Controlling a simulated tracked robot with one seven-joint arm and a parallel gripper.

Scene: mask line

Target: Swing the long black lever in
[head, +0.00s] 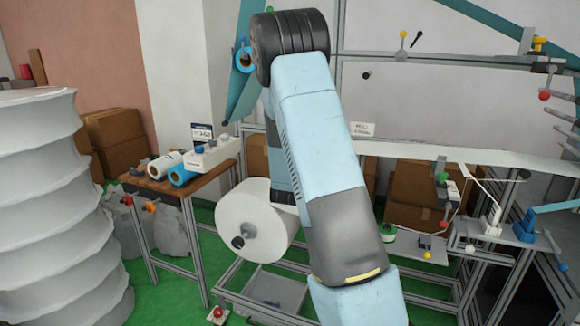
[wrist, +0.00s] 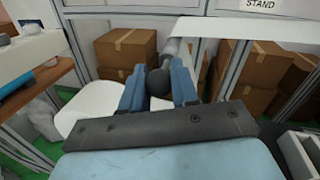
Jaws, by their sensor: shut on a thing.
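My gripper (wrist: 159,90) shows in the wrist view with its two blue fingers closed around a dark round knob (wrist: 157,80). In the head view my own arm covers the gripper and the held knob.
A large white roll (head: 250,222) hangs on the frame left of my arm. A white web (head: 450,152) stretches to the right. A wooden table (head: 165,185) with small rolls stands at left. Cardboard boxes (wrist: 128,48) stand behind. A white ribbed column (head: 50,200) fills the far left.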

